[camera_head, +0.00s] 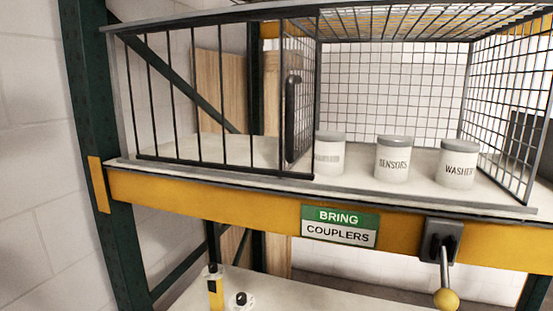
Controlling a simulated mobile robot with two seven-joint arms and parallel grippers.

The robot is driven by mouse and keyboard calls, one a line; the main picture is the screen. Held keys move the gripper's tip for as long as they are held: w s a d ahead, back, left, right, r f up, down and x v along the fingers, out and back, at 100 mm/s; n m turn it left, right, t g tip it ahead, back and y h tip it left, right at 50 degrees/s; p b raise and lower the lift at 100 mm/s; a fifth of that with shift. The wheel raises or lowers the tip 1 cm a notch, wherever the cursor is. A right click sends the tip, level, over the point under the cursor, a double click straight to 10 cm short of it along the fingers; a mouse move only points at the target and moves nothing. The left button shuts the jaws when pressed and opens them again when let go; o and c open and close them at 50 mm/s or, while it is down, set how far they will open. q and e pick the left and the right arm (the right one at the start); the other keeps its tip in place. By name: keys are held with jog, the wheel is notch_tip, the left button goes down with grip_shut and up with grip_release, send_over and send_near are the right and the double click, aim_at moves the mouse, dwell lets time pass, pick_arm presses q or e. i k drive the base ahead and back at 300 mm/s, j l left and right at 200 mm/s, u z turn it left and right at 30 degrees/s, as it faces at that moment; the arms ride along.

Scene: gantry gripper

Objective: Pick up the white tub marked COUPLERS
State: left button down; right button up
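No tub's label can be read as COUPLERS here. Three white tubs with grey lids stand upright on the caged shelf. The left tub (329,158) has a faint, blurred label that I cannot read, and the cage's dark frame covers its left edge. The middle tub (392,165) seems to read SENSORS. The right tub (457,170) reads WASHER, with the end of the word turned out of sight. A green and white sign (340,234) on the shelf's front beam reads BRING COUPLERS. Neither of my grippers is in view.
Dark bars (195,110) close the cage's left front. A mesh panel with a black handle (292,115) stands beside the left tub. The front before the tubs looks open. A lever with a yellow knob (446,299) hangs below.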

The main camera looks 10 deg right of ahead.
aim_at(329, 145)
jog(key=l+z, duration=0.2)
jog(key=z, duration=0.15)
jog(key=l+z, duration=0.2)
jog(key=z, duration=0.15)
jog(key=i+l+z, duration=0.1)
jog(key=z, duration=0.25)
